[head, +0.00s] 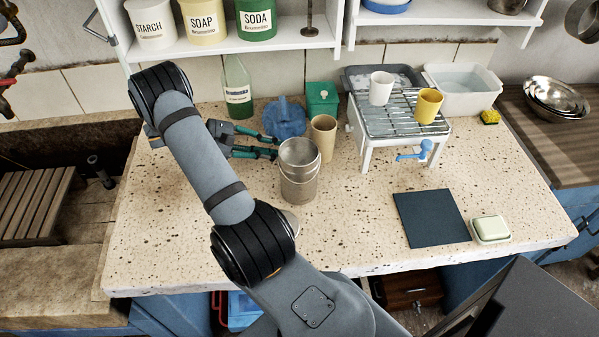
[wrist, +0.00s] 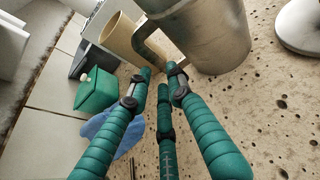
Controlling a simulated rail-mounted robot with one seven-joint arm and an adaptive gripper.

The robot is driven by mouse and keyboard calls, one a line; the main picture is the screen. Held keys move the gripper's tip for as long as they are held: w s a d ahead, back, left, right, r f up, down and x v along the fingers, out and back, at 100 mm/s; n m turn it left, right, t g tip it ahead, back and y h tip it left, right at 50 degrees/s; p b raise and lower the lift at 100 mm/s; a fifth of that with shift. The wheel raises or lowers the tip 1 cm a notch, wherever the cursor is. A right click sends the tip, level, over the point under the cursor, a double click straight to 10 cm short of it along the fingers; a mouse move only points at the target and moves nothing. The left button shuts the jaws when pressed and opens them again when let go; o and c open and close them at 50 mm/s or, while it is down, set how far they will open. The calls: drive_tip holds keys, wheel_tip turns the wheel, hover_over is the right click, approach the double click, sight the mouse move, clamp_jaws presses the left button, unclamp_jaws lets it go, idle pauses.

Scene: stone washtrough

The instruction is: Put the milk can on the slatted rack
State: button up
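The milk can (head: 298,188), a grey metal vessel, stands upright on the speckled counter. In the wrist view, its body (wrist: 215,30) fills the top, with a looped handle (wrist: 148,38) on its left side. My gripper (head: 277,148) has teal fingers and is at the can's left, pointing at it. The fingertips (wrist: 162,72) are apart, close to the handle's lower end; I cannot tell whether they touch it. A wooden slatted rack (head: 37,205) lies in the stone trough at far left, with nothing on it.
A beige cup (head: 323,138), green box (head: 322,99) and blue cloth (head: 284,118) are close behind the can. A wire drainer (head: 403,113) holds a white and a yellow cup. A bottle (head: 237,92) stands behind my arm.

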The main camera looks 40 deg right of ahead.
sight(294, 153)
drive_tip(key=x, duration=0.4)
drive_tip(key=shift+s+r+p, duration=0.2)
drive_tip(key=shift+p, duration=0.1)
drive_tip(key=shift+s+d+f, duration=0.2)
drive_tip(key=shift+d+f, duration=0.1)
drive_tip(key=shift+c, duration=0.4)
drive_tip(key=c, duration=0.4)
clamp_jaws()
